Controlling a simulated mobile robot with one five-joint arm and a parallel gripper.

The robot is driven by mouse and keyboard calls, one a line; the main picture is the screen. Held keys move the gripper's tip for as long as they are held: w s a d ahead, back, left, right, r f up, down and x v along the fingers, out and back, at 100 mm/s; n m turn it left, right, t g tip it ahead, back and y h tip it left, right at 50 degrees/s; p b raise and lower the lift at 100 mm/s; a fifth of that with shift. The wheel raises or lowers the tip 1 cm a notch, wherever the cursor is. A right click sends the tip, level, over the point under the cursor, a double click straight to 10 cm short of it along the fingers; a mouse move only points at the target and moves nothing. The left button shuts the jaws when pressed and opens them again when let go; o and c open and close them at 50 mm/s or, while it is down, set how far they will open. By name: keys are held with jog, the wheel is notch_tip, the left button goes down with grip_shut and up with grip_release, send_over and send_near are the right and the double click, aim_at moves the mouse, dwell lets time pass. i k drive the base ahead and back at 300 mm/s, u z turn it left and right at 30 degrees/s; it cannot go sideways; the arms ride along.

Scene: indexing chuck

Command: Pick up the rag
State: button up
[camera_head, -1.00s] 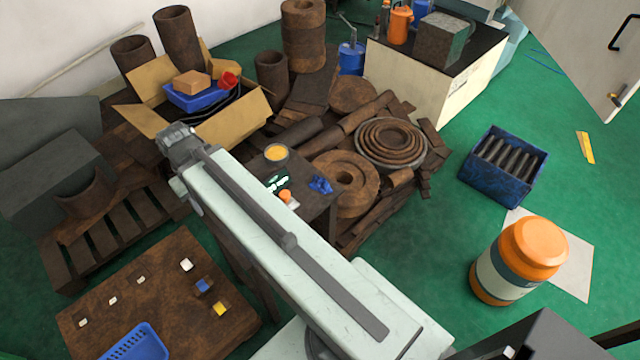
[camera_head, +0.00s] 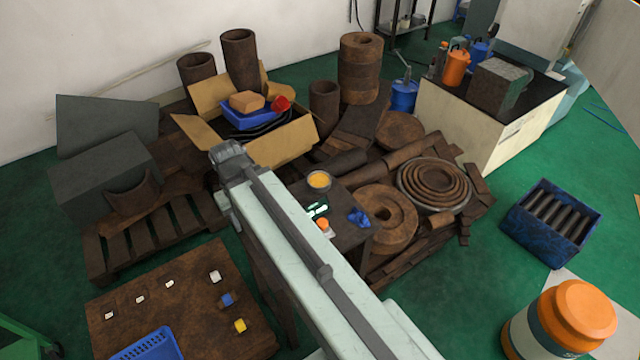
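The rag appears to be the small crumpled blue cloth (camera_head: 360,217) on a small dark table (camera_head: 345,243) in the middle of the head view. It lies near the table's right edge, beside an orange-capped item (camera_head: 322,224). A long pale beam of my own body crosses the view in front and covers the table's left side. A dark grey part sits at the beam's far end. I see no gripper fingers, and nothing visible touches the rag.
A yellow-topped tin (camera_head: 319,181) and a green item (camera_head: 317,209) share the small table. Rusty rings (camera_head: 385,211) and bars crowd its right side. A brown low table (camera_head: 187,306) is at lower left.

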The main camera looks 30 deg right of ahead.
aim_at(359, 217)
jog(key=z, duration=1.4)
jog(key=k, duration=1.15)
jog(key=u, duration=1.45)
jog(key=i, duration=1.05)
